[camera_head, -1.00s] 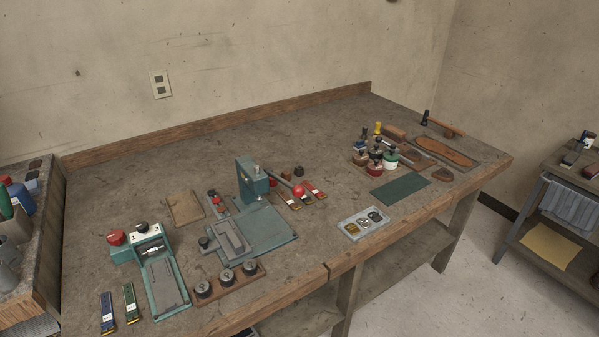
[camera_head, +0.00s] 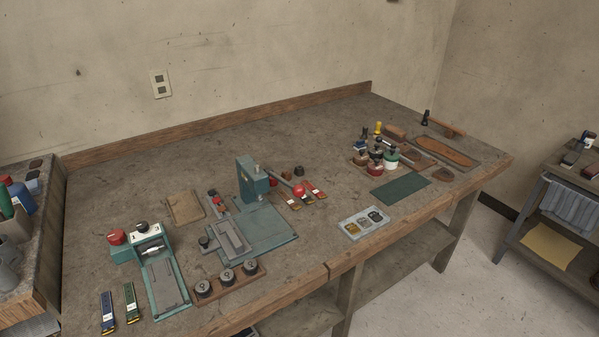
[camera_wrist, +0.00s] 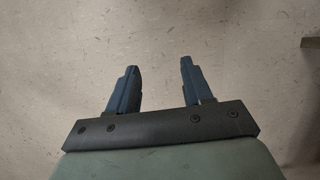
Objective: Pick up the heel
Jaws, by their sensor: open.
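A small brown rounded piece (camera_head: 442,174), which looks like the heel, lies flat on the workbench (camera_head: 330,135) near its right front edge. It is just right of a dark green mat (camera_head: 400,188) and apart from it. My gripper (camera_wrist: 159,66) shows only in the wrist view. Its two blue-grey fingers are apart, with nothing between them. Bare speckled floor is below it, and the heel is not in that view. The head view does not show my gripper, so its distance from the heel cannot be told.
A brown sole (camera_head: 445,151) lies on a board behind the heel. A rack of bottles and tools (camera_head: 376,160) stands left of it. A grey tray (camera_head: 348,235) of small parts is at the front edge. A teal press (camera_head: 252,185) stands mid-bench. The bench's back middle is clear.

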